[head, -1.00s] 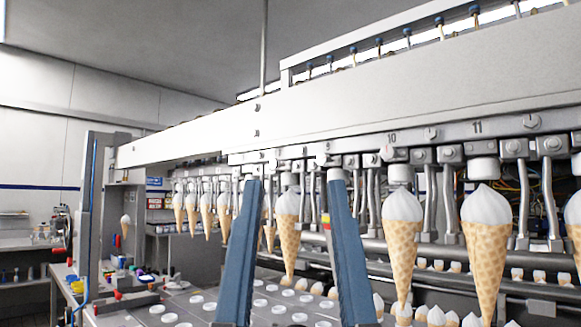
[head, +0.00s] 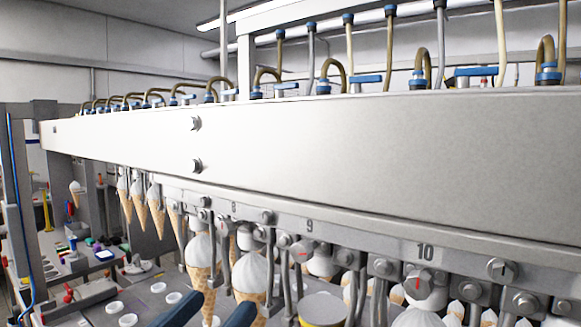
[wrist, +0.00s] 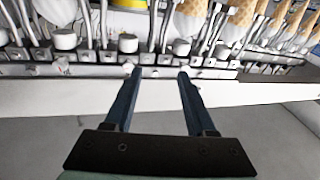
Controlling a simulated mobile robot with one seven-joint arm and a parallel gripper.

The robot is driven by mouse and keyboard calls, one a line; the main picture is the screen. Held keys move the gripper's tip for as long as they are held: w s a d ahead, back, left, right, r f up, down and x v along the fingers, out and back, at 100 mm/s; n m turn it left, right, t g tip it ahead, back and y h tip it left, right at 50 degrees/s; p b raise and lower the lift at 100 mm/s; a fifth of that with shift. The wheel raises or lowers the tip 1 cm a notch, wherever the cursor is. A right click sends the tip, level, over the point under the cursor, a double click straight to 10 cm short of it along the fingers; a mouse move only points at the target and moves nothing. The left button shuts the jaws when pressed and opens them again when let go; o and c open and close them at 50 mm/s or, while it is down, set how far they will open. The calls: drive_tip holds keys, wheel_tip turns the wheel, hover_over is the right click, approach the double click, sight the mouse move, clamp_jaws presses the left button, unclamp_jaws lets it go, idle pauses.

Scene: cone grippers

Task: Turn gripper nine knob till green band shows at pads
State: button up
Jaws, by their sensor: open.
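The knob of gripper nine (head: 302,250) sits on the rail under the number 9 in the head view. It is round and grey with a red mark. No green band is visible at the pads there; that area is partly hidden. My gripper (head: 230,300) shows at the bottom of the head view as two blue fingers, left of and below this knob. In the wrist view my gripper (wrist: 158,73) has its fingers spread apart with nothing between them, the tips reaching the rail's edge. I cannot tell which knob lies nearest to the tips there.
A long white beam (head: 330,150) runs above the rail, with hoses and blue fittings on top. Knob ten (head: 418,282) is to the right, also with a red mark. Ice-cream cones (head: 200,262) hang close to my fingers. A grey round part (head: 322,308) with a yellowish edge stands below nine.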

sight(299, 254)
drive_tip(key=s+r+m+g+h+p, duration=0.3)
drive_tip(key=s+r+p, duration=0.1)
drive_tip(key=s+p, duration=0.2)
drive_tip(key=p+x, duration=0.4)
drive_tip(key=x, duration=0.7)
drive_tip(key=shift+f+p, duration=0.15)
drive_tip(key=shift+p, duration=0.15)
drive_tip(key=shift+w+d+f, duration=0.15)
drive_tip(key=shift+w+d, duration=0.15)
drive_tip(key=shift+w, duration=0.25)
clamp_jaws()
